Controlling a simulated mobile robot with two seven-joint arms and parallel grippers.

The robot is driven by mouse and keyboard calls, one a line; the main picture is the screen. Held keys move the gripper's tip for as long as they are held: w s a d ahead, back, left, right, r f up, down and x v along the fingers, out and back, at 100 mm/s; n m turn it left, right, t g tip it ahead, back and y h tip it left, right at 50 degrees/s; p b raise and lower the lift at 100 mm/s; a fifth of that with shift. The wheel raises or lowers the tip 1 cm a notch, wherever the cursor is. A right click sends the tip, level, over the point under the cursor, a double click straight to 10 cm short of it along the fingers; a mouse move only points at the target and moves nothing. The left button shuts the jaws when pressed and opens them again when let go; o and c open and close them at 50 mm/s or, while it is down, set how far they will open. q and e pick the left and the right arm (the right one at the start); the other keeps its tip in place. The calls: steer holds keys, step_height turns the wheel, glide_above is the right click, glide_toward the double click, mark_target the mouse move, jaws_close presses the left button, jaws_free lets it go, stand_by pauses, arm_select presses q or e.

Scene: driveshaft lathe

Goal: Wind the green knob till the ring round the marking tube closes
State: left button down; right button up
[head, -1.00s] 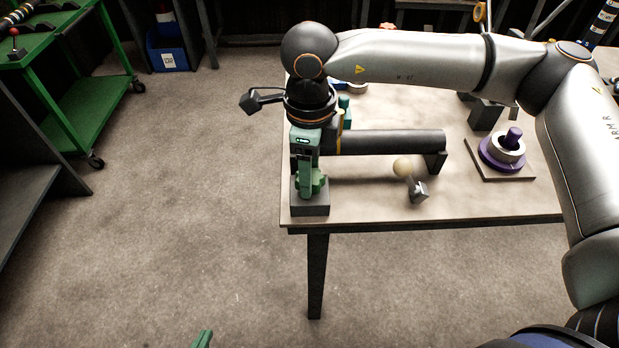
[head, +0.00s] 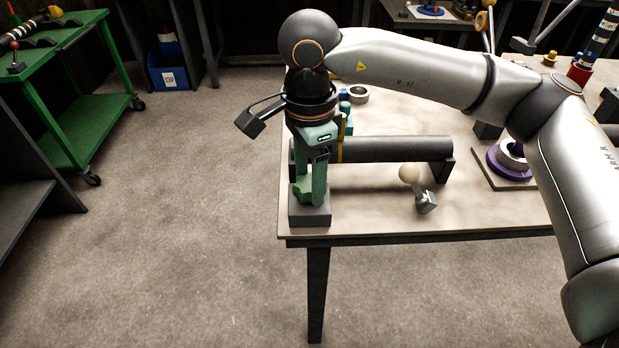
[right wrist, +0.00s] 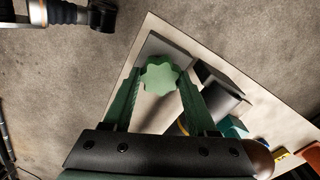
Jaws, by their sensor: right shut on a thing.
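The green knob (right wrist: 160,74) is a lobed wheel at the left end of the bench, above a grey block (head: 309,215). My right gripper (head: 312,192) points down and is shut on the knob; in the right wrist view its green fingers lie either side of it. The dark marking tube (head: 395,149) lies level to the right of the gripper. A thin yellow ring (head: 340,149) goes round its left part; whether it has a gap is too small to tell.
A ball-ended lever (head: 412,178) stands in front of the tube. A purple base with a pale ring (head: 505,165) sits to the right. A loose pale ring (head: 358,94) lies behind. A green cart (head: 85,125) stands at the far left; the floor between is clear.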

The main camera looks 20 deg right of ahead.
mark_target(310, 183)
stand_by(0.4)
steer(key=o, duration=1.4)
steer(key=shift+c, duration=0.2)
step_height(310, 183, up, 13)
steer(key=p, duration=0.1)
steer(key=shift+f, duration=0.2)
